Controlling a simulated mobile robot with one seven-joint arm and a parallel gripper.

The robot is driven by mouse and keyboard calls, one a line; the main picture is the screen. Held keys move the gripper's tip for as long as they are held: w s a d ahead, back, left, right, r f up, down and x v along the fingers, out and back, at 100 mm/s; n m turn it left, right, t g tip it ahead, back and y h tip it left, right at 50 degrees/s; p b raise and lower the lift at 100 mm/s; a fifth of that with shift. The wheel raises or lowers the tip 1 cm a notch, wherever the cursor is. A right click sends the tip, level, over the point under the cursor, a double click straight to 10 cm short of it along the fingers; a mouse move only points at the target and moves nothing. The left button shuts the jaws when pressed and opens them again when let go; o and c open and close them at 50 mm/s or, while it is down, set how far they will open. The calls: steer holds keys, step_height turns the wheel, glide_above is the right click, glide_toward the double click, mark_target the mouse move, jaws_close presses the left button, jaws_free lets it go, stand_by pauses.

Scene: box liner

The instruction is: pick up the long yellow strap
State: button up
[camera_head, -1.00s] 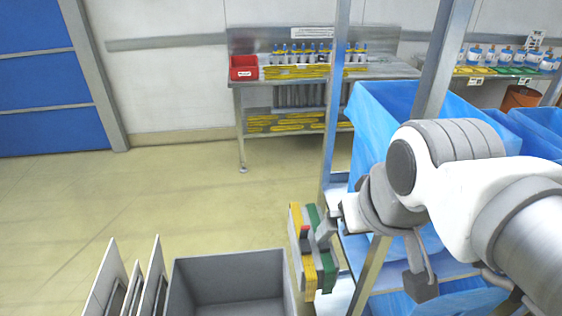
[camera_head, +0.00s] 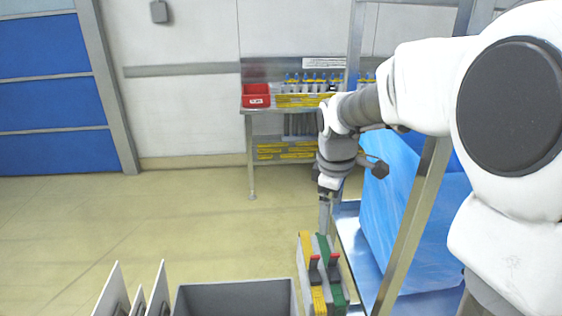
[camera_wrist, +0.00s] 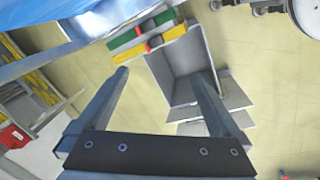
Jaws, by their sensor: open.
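A long yellow strap (camera_head: 308,270) with a dark and red clip stands beside a green strap (camera_head: 328,270) in a holder right of the grey bin. The yellow strap (camera_wrist: 165,44) and green strap (camera_wrist: 135,38) also show near the top of the wrist view. My gripper (camera_head: 325,212) points down above the straps in the head view. In the wrist view my gripper (camera_wrist: 160,74) has its fingers wide apart, with nothing between them.
A grey bin (camera_head: 238,292) is left of the straps, with upright panels (camera_head: 138,302) beside it. A metal rack post (camera_head: 412,225) and blue-lined boxes (camera_head: 400,215) stand close on the right. A table with a red box (camera_head: 256,95) is behind. The floor left is clear.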

steer(key=w+f+n+g, duration=0.2)
steer(key=w+f+n, duration=0.55)
steer(key=f, duration=0.65)
steer(key=m+b, duration=0.1)
steer(key=b, duration=0.1)
glide_above(314, 274)
steer(key=shift+y, duration=0.3)
step_height(314, 274, down, 12)
steer(key=shift+w+a+r, duration=0.1)
steer(key=shift+w, duration=0.05)
steer(key=shift+f+b, duration=0.3)
steer(key=shift+f, duration=2.35)
steer(key=shift+c, duration=0.3)
steer(key=shift+m, duration=0.25)
jaws_close()
